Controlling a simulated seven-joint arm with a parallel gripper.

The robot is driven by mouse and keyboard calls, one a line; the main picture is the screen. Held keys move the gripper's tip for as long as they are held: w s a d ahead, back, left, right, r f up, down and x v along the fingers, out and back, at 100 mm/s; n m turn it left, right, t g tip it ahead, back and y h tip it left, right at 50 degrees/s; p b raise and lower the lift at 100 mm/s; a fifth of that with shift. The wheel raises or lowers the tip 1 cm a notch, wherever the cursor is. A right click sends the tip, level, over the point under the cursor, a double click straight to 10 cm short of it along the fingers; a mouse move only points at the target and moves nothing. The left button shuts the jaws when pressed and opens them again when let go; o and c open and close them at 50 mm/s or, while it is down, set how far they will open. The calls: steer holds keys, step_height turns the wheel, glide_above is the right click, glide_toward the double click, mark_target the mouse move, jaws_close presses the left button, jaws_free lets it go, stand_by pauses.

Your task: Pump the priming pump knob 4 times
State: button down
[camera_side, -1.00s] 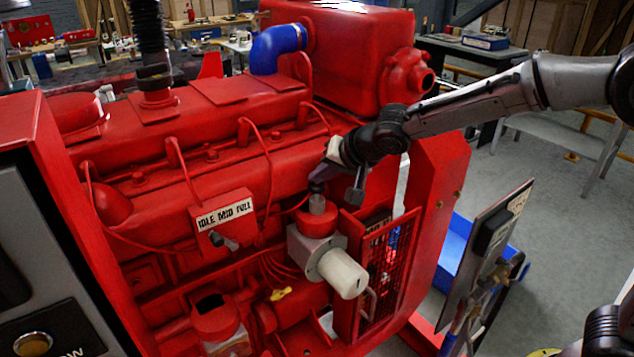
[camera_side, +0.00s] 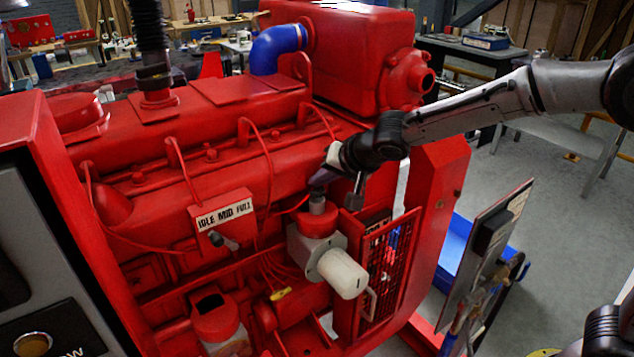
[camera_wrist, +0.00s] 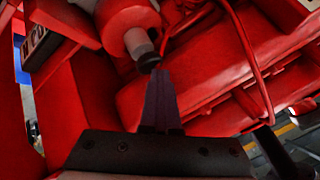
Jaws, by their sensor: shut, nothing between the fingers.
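The priming pump knob (camera_side: 317,204) stands upright on top of the red cap of the pump body (camera_side: 318,245), at the centre of the side view. It has a grey stem and a dark top. In the wrist view the dark knob end (camera_wrist: 149,60) is just beyond my fingertips. My gripper (camera_side: 319,187) is shut and empty, with its tips right at the knob's top. The wrist view shows the two fingers (camera_wrist: 159,74) pressed together. I cannot tell whether they touch the knob.
A white cylinder (camera_side: 344,274) sticks out from the pump front. The throttle box (camera_side: 222,215) with a small lever is to the left. A red mesh guard (camera_side: 380,265) stands close on the right. Thin red fuel pipes (camera_side: 268,165) run behind the knob.

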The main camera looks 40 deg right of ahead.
mark_target(320, 191)
steer(key=shift+s+f, duration=0.1)
steer(key=shift+f, duration=0.45)
steer(key=shift+r, duration=1.8)
steer(key=shift+r, duration=0.15)
steer(key=shift+r, duration=2.45)
step_height(320, 191, up, 4)
steer(key=shift+f, duration=0.1)
stand_by(0.4)
